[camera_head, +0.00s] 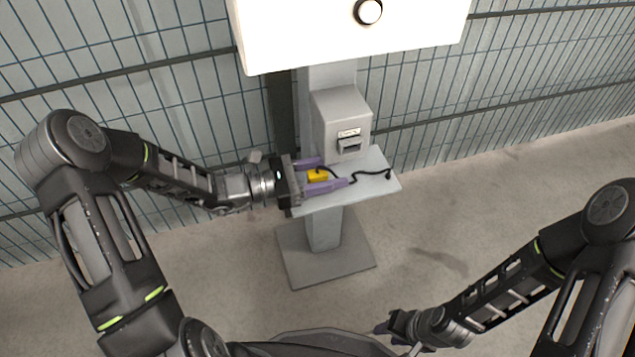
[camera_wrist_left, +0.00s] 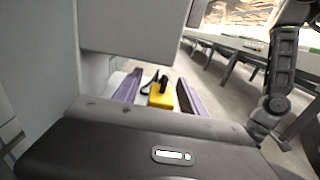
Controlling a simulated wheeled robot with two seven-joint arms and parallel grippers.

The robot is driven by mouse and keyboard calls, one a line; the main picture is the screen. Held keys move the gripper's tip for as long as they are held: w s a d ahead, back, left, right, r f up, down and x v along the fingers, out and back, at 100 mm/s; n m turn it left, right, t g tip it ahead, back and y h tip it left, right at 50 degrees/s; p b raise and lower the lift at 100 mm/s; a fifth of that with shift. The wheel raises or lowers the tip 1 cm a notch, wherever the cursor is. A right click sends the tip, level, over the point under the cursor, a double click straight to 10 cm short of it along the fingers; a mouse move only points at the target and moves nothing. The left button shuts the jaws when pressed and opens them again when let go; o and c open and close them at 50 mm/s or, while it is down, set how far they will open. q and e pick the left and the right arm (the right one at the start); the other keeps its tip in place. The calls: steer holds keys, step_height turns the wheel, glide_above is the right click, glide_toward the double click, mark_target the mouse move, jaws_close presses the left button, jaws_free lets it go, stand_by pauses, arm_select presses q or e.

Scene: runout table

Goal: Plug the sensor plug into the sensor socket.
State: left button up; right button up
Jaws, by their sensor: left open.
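The sensor plug (camera_head: 317,175) is a yellow block with a black cable, on the small grey shelf (camera_head: 376,186) of the pedestal. The sensor socket (camera_head: 349,144) is a dark slot with a white label above it, on the front of the grey box. My left gripper (camera_head: 328,174) is open, with its purple fingers on either side of the plug. In the left wrist view the plug (camera_wrist_left: 161,93) stands between the two fingers, with gaps beside it. My right gripper (camera_head: 381,328) is low in the head view, away from the shelf, its fingers small and partly hidden.
The grey box (camera_head: 343,108) rises at the back of the shelf, close to my left gripper. A white panel (camera_head: 340,30) with a round knob hangs above it. The black cable (camera_head: 372,173) runs across the shelf to its right side. Open floor lies to the right.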

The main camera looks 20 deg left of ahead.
stand_by(0.6)
arm_select(q)
jaws_close()
stand_by(0.3)
